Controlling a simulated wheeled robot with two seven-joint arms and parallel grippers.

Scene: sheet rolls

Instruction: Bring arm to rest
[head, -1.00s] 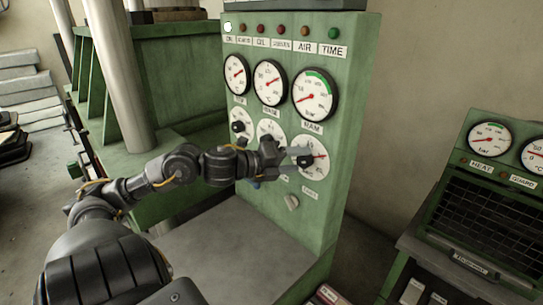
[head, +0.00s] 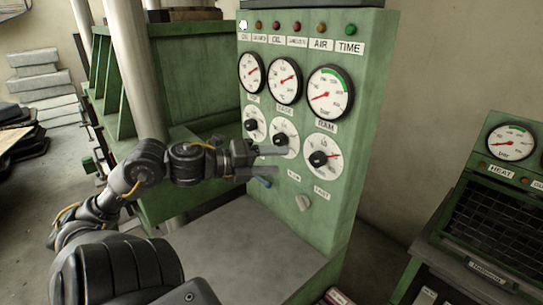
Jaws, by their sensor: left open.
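My left arm comes in from the lower left, and its gripper (head: 276,161) is open and empty in front of the green control panel (head: 358,95). The fingers point right, just below the middle black knob (head: 281,140); I cannot tell whether they touch the panel. The right black knob (head: 318,159) on its white dial is now in clear view, apart from the fingers. A left black knob (head: 250,125) sits above the gripper. My right gripper is not in view.
A grey ledge (head: 240,240) lies below the arm. A steel column (head: 130,70) stands behind the arm. A second machine with gauges (head: 511,142) stands at right.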

